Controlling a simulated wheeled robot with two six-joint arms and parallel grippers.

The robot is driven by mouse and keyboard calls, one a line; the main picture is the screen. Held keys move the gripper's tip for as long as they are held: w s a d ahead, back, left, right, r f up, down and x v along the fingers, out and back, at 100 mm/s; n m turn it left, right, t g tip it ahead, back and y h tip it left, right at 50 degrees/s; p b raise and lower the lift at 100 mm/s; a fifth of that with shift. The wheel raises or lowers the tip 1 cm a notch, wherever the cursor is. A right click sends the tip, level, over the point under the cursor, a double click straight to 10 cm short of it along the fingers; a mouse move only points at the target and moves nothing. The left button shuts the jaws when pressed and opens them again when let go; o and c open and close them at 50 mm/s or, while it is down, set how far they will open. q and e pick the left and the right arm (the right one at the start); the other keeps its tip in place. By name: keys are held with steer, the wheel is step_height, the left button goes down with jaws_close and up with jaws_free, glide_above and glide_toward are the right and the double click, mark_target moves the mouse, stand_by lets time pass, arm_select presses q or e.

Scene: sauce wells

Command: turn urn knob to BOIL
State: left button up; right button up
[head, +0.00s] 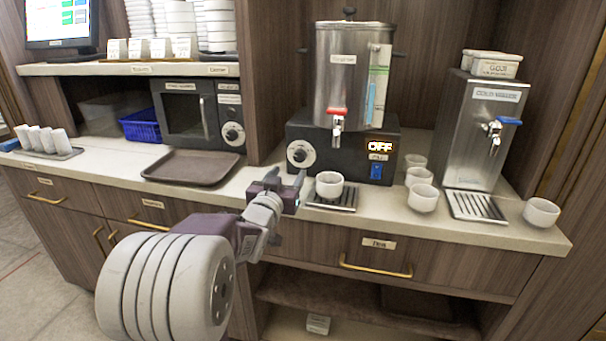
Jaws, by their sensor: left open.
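The steel urn (341,75) stands on a black base (343,148) in the middle of the counter. Its round knob (300,154) is on the left of the base front, with a pale dial around it; its pointer is too small to read. A lit display (380,146) on the base reads OFF, above a blue switch (376,170). My left gripper (288,186) is open, in front of and a little below the knob, apart from it. It looks empty. My right gripper does not show.
A white cup (329,184) stands on the drip tray (345,203) under the urn's red-handled tap, close right of my gripper. Several cups (422,198) stand further right, beside the cold water dispenser (484,130). A brown tray (192,179) lies left, before the microwave (184,115).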

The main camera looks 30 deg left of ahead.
mark_target(299, 159)
arm_select(q)
steer(key=shift+w+d, duration=0.15)
steer(key=shift+w, duration=0.15)
steer(key=x, duration=0.7)
steer(key=shift+w+f+b, duration=0.15)
steer(key=shift+w+b, duration=0.1)
steer(key=shift+b, duration=0.05)
steer(key=shift+w+a, duration=0.3)
steer(key=shift+w, duration=0.3)
jaws_close()
